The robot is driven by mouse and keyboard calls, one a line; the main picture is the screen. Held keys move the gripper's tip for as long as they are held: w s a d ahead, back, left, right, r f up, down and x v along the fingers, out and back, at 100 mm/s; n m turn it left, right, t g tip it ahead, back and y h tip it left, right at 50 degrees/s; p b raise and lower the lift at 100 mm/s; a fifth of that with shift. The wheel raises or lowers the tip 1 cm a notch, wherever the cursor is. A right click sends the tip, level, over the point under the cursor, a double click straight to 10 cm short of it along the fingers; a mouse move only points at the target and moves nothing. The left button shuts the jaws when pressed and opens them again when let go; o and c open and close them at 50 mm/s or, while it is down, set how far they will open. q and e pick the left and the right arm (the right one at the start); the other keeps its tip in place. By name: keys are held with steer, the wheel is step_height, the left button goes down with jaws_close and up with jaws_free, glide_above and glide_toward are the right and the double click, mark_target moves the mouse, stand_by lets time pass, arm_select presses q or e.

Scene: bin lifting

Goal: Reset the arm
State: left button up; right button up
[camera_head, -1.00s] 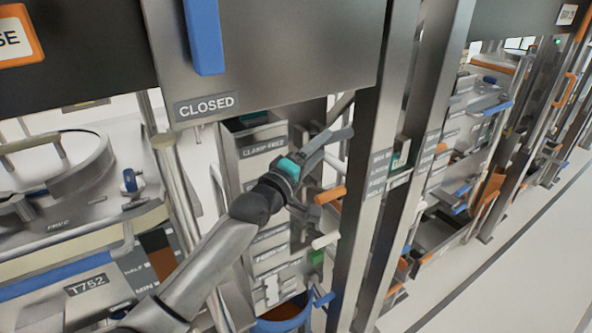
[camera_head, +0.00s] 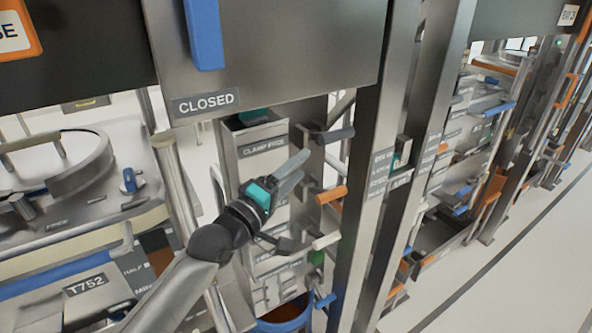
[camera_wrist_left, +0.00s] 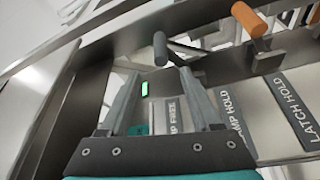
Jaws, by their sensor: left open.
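My left gripper (camera_head: 305,165) is open and empty in front of the narrow lever panel, with its fingers pointing up and to the right. In the left wrist view its two fingers (camera_wrist_left: 157,82) stand apart with nothing between them. A dark grey lever handle (camera_head: 335,134) is beyond the fingertips and apart from them in the head view; it also shows in the wrist view (camera_wrist_left: 160,48). An orange lever handle (camera_head: 331,194) and a white one (camera_head: 326,241) sit lower on the same panel. My right gripper does not show.
A clamp label plate (camera_head: 265,146) is behind the gripper. A steel panel marked CLOSED (camera_head: 270,50) with a blue handle (camera_head: 203,35) hangs above. A round-lidded vessel (camera_head: 70,160) stands at left, a steel post (camera_head: 365,180) at right. The floor (camera_head: 530,260) at far right is clear.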

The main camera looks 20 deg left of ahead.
arm_select(q)
steer(key=shift+f, duration=0.15)
stand_by(0.3)
steer(key=s+a+f+m+g+y+b, duration=0.1)
steer(key=s+f+g+b, duration=0.1)
steer(key=f, duration=1)
steer(key=s+a+f+m+g+y+b, duration=0.1)
steer(key=f+g+y+b, duration=0.15)
steer(key=f, duration=0.95)
steer(key=s+a+f+m+g+b, duration=0.1)
steer(key=s+a+f+b, duration=0.1)
steer(key=f, duration=0.9)
steer(key=s+f+m+g+y+b, duration=0.1)
steer(key=s+f+m+g+b, duration=0.15)
steer(key=s+f, duration=0.65)
steer(key=s+f+m+g+b, duration=0.2)
steer(key=s+f+g, duration=0.15)
steer(key=f, duration=0.95)
steer(key=s+d+f+m+g+b, duration=0.1)
steer(key=s+f+m+g+b, duration=0.1)
steer(key=s+f, duration=0.4)
steer(key=s+d+f+m+g+b, duration=0.1)
steer(key=s+f, duration=0.5)
steer(key=s, duration=0.8)
steer(key=s+d+f+m+g+b, duration=0.2)
steer(key=s+f, duration=0.4)
steer(key=s, duration=0.4)
steer(key=shift+m+g+y+b, duration=0.45)
steer(key=shift+m+g+b, duration=0.1)
steer(key=shift+m, duration=0.3)
